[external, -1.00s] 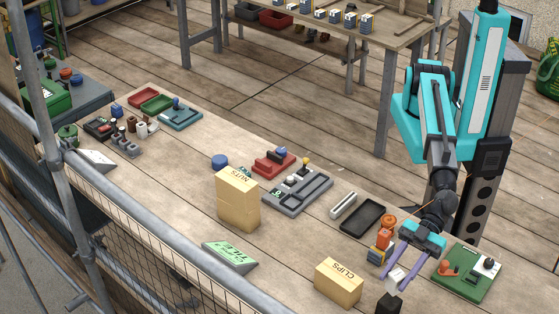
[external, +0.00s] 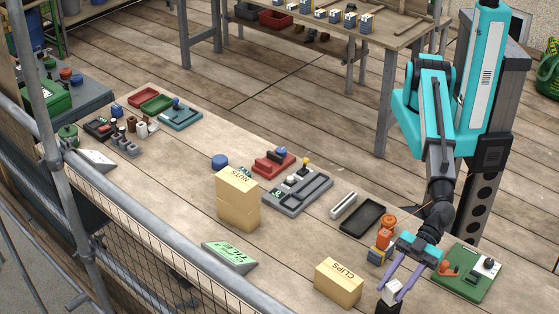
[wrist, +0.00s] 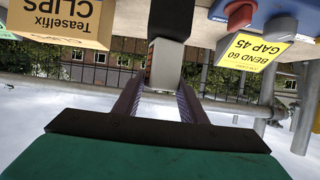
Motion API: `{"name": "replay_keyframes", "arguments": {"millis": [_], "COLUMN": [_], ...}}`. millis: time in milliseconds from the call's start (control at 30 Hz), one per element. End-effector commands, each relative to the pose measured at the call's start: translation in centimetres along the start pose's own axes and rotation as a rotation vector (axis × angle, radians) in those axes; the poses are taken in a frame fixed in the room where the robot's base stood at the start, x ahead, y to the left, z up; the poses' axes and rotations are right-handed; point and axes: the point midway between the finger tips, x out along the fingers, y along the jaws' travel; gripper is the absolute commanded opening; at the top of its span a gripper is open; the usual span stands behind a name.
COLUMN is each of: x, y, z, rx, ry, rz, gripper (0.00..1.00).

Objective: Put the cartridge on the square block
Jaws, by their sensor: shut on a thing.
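The cartridge (external: 394,287) is a small whitish piece between the fingertips of my gripper (external: 391,291). In the wrist view the pale cartridge (wrist: 165,65) shows between the two purple fingers of my gripper (wrist: 163,88). The square block (external: 386,308) is dark and stands near the front edge of the bench, partly cut off by the picture's bottom edge. The block (wrist: 176,20) also shows in the wrist view, right beyond the cartridge. The cartridge is over the block; I cannot tell whether they touch.
The CLIPS box (external: 338,283) stands left of the block. A green tray (external: 460,285) lies to the right, a black tray (external: 362,218) further back. A yellow label (wrist: 246,50) shows in the wrist view.

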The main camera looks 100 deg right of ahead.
Motion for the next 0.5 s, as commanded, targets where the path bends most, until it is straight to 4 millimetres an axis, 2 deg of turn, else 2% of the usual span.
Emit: {"name": "replay_keyframes", "arguments": {"millis": [267, 367, 400, 433, 500], "x": [0.01, 0.07, 0.09, 0.08, 0.05], "y": [0.00, -0.01, 0.00, 0.00, 0.00], "z": [0.02, 0.17, 0.20, 0.18, 0.12], "rx": [0.000, 0.000, 0.000, 0.000, 0.000], "ry": [0.001, 0.001, 0.001, 0.001, 0.001], "rz": [0.000, 0.000, 0.000, 0.000, 0.000], "gripper": [0.15, 0.01, 0.01, 0.33, 0.44]}}
